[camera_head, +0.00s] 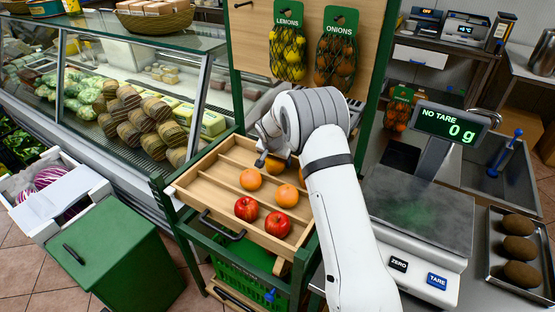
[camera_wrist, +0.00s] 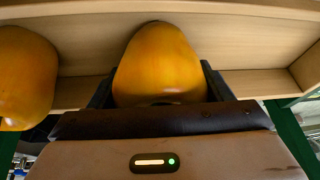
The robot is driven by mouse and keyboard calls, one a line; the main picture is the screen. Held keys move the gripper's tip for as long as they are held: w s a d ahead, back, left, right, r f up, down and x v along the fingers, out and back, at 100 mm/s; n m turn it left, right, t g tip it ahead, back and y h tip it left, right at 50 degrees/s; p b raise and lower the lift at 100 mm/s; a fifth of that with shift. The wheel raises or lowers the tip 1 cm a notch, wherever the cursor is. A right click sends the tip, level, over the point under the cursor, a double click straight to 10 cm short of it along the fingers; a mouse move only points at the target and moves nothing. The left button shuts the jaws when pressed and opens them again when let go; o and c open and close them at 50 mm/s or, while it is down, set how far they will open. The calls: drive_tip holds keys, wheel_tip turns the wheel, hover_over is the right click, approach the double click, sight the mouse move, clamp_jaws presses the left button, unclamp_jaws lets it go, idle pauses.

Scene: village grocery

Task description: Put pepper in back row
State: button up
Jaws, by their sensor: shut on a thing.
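A slatted wooden tray (camera_head: 203,183) slopes toward the front, with its rows split by thin slats. My gripper (camera_head: 266,155) is over its back part, partly hidden by my arm. In the wrist view my gripper (camera_wrist: 160,95) is shut on a smooth yellow-orange piece of produce (camera_wrist: 160,62), with a finger on each side of it. It also shows in the head view (camera_head: 275,165), partly hidden. I cannot tell for sure that it is a pepper. A similar yellow-orange piece (camera_wrist: 25,75) lies to its left in the wrist view. Wooden slats show behind both.
Orange fruits (camera_head: 250,179) (camera_head: 286,195) sit in the middle row, and red apples (camera_head: 246,208) (camera_head: 278,223) in the front row. A scale (camera_head: 420,215) stands right, a glass display case (camera_head: 130,90) left. Netted lemons (camera_head: 288,52) and onions (camera_head: 335,60) hang behind.

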drive_tip(key=shift+f, duration=0.15)
drive_tip(key=o, duration=1)
